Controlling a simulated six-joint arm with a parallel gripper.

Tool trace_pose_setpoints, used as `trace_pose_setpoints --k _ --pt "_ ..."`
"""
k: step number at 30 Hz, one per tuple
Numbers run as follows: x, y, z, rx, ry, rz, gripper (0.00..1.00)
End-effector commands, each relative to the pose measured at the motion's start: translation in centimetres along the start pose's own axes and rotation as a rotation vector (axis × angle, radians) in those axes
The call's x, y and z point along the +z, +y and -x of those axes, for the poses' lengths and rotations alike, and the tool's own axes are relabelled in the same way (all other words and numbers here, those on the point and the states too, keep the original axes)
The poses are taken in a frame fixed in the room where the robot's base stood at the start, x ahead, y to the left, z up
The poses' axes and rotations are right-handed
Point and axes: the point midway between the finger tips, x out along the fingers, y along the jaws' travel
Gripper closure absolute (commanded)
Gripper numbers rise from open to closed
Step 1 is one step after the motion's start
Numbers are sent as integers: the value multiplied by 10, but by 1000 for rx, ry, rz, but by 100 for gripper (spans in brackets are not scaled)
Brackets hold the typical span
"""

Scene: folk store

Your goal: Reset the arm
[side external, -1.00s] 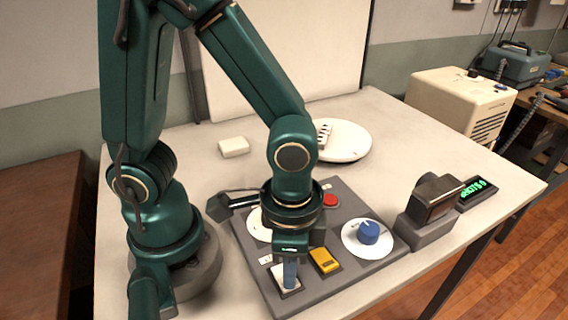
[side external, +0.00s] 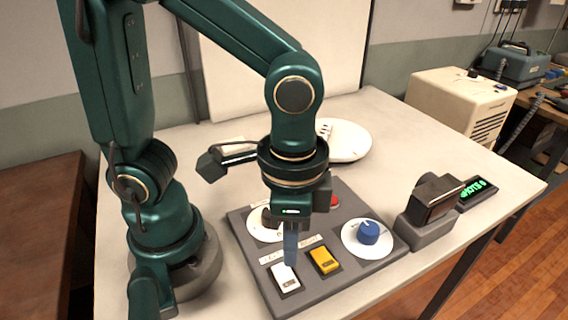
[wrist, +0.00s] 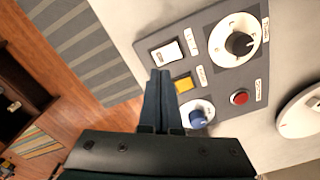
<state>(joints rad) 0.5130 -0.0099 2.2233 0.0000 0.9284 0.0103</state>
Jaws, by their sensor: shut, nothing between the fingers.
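My gripper (side external: 290,262) is shut and empty, its blue fingers pointing down just above the grey control panel (side external: 293,301), near the white rocker switch (side external: 285,279). In the wrist view the closed fingers (wrist: 160,75) show at the middle, with the white switch (wrist: 166,53) beyond them. The yellow switch (side external: 324,261) and the blue knob (side external: 368,232) stand clear to the right. The red button (side external: 335,200) is partly hidden behind my gripper. A black knob on a white dial (wrist: 239,44) shows in the wrist view.
A boxy grey device (side external: 431,213) and a green-lit display (side external: 476,191) stand right of the panel. A round white object (side external: 345,141) lies behind my arm. The table's right part (side external: 400,145) has free room.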

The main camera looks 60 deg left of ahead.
Motion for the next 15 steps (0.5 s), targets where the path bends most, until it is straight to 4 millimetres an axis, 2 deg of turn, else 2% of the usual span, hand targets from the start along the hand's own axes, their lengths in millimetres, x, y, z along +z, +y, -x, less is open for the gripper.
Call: trace_pose_setpoints --k 5,15 --pt "0 0 9 0 2 0 100" --pt "0 -1 10 0 1 6 100"
